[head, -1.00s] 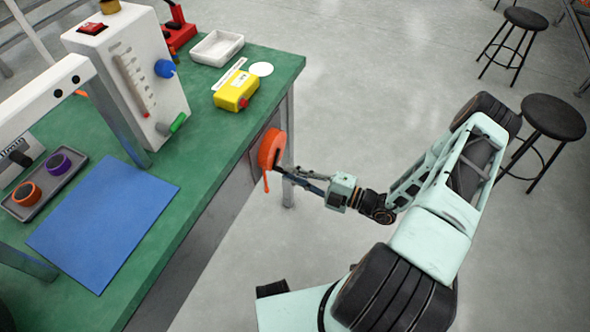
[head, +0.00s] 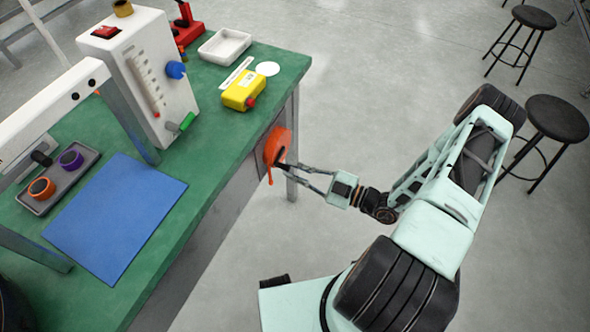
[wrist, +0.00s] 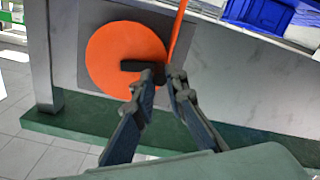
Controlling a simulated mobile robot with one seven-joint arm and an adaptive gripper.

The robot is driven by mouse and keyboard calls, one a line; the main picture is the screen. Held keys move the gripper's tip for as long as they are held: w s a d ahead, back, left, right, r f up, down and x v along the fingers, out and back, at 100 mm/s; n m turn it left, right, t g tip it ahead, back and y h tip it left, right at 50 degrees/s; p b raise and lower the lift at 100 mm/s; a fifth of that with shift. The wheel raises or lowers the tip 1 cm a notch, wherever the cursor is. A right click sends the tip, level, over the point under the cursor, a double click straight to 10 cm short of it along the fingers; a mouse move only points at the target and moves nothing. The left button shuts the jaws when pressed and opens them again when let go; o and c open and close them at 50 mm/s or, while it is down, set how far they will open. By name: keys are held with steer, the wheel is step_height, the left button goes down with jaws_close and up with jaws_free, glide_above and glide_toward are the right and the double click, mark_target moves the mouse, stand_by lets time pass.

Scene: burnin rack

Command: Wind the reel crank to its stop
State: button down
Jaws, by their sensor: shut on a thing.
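The orange reel (head: 277,143) is mounted on the side of the green bench, below its right edge. In the wrist view the reel (wrist: 112,58) shows as a flat orange disc with a dark crank (wrist: 142,66) reaching from its middle toward the fingers. An orange strip (wrist: 179,28) runs off the reel's edge; in the head view it hangs down. My gripper (head: 287,166) is at the reel face, and in the wrist view its fingertips (wrist: 160,76) are closed around the crank's outer end. The handle itself is mostly hidden between the fingers.
The green bench top (head: 205,175) holds a blue mat (head: 115,215), a yellow box (head: 243,91), a white tray (head: 224,46) and a white instrument (head: 150,65). A bench leg (head: 292,150) stands just behind the reel. Stools (head: 556,120) stand on open floor at right.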

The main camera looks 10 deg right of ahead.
stand_by(0.5)
steer(key=c, duration=1.9)
jaws_free()
steer(key=shift+c, duration=0.2)
steer(key=shift+s+d, duration=0.1)
steer(key=v, duration=1.2)
steer(key=shift+r, duration=0.15)
